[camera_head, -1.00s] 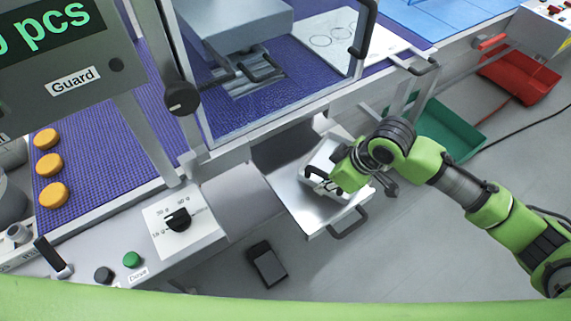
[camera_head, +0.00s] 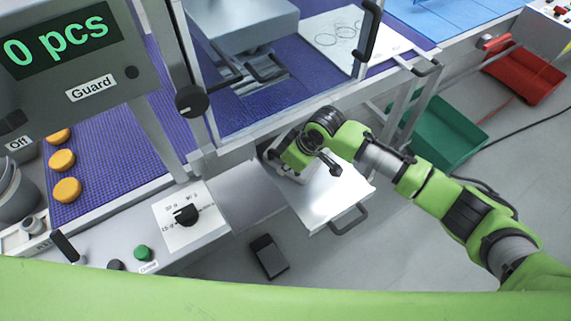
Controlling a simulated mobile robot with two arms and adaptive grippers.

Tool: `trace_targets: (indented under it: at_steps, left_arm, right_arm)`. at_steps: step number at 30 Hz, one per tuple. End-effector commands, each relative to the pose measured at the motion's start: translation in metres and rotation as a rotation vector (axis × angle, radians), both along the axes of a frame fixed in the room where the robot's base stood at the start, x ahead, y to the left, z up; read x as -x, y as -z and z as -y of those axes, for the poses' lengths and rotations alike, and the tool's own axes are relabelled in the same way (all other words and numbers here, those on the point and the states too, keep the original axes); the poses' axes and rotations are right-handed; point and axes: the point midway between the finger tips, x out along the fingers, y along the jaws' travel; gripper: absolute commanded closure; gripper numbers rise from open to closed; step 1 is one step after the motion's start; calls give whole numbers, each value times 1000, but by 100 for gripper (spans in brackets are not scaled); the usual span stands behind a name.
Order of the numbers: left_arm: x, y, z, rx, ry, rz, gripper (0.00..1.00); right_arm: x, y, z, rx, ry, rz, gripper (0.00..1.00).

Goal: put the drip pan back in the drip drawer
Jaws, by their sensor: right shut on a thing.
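The drip drawer (camera_head: 335,197) is pulled out below the machine, a shiny metal tray with a dark handle at its front edge. My right gripper (camera_head: 277,157) is over the back end of the drawer, close to the machine's frame. It is shut on the drip pan (camera_head: 297,177), a pale metal piece mostly hidden by the gripper and wrist. I cannot tell whether the pan rests on the drawer floor or hangs just above it. The front part of the drawer is bare. My left gripper is not in view.
The machine's frame and guard (camera_head: 290,110) rise just behind the drawer. A green bin (camera_head: 445,135) and a red bin (camera_head: 525,75) stand to the right. A dark pedal (camera_head: 268,256) lies on the floor near the drawer. A dial panel (camera_head: 188,218) is at left.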

Motion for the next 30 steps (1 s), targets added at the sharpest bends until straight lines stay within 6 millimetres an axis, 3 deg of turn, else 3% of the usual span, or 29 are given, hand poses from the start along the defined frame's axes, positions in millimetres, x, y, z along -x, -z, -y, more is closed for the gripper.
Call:
trace_targets:
  at_steps: [9,10,12,23,30]
  left_arm:
    - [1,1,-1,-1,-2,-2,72]
    - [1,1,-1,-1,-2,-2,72]
    - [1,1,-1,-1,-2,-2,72]
    - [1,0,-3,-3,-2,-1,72]
    - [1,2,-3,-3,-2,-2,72]
  right_arm:
    - [0,3,-1,-2,0,1,100]
    - [0,3,0,-1,0,1,87]
    - [0,3,0,-1,0,1,73]
    - [0,0,0,-1,-1,1,73]
    - [6,-32,11,-3,-1,4,73]
